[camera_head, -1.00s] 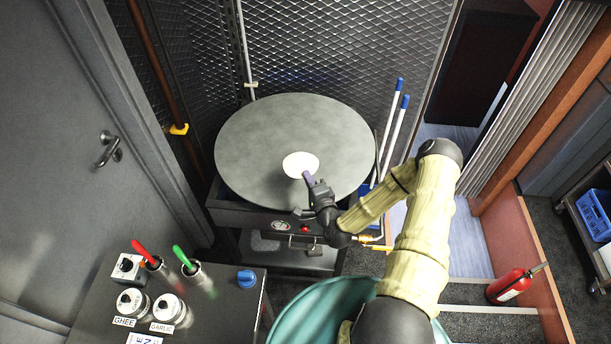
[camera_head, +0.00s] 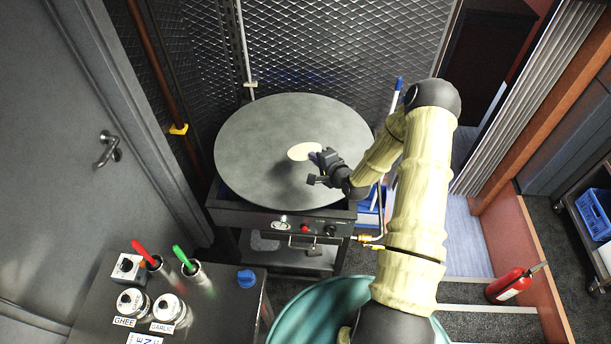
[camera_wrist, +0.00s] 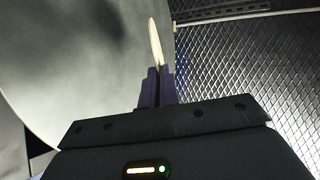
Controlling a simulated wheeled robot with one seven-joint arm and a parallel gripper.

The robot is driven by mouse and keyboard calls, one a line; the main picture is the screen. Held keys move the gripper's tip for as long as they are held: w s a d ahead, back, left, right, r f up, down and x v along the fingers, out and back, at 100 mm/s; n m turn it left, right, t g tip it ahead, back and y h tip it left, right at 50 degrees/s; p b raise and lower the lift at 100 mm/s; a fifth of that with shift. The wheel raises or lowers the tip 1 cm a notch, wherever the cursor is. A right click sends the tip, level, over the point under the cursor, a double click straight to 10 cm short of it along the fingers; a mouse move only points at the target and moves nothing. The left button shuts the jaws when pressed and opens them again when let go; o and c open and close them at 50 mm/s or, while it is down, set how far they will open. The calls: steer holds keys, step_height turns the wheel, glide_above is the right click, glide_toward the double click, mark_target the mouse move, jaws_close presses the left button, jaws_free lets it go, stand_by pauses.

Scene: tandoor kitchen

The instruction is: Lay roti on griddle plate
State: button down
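The roti (camera_head: 302,151) is a pale flat disc, held by its edge over the large round grey griddle plate (camera_head: 250,165). My gripper (camera_head: 317,157) is shut on the roti's right edge, above the right half of the plate. In the wrist view the roti (camera_wrist: 155,42) shows edge-on, standing out from between the purple fingers of my gripper (camera_wrist: 157,80). The griddle plate (camera_wrist: 85,60) fills the left of that view. I cannot tell whether the roti touches the plate.
A wire-mesh wall (camera_head: 310,45) stands close behind the griddle. White blue-tipped rods (camera_head: 394,97) stand to its right. A dark counter (camera_head: 220,300) with two jars and red and green handles is at front left. A fire extinguisher (camera_head: 513,283) stands at right.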

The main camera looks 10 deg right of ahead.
steer(key=shift+f+b, duration=3.45)
steer(key=shift+f, duration=1.55)
steer(key=c, duration=2.1)
jaws_free()
steer(key=shift+o, duration=1.4)
steer(key=shift+p+v, duration=1.25)
steer(key=shift+v, duration=2.8)
step_height(320, 180, up, 7)
steer(key=s+p, duration=0.2)
steer(key=p, duration=0.3)
steer(key=shift+s+d, duration=0.35)
steer(key=shift+d, duration=0.15)
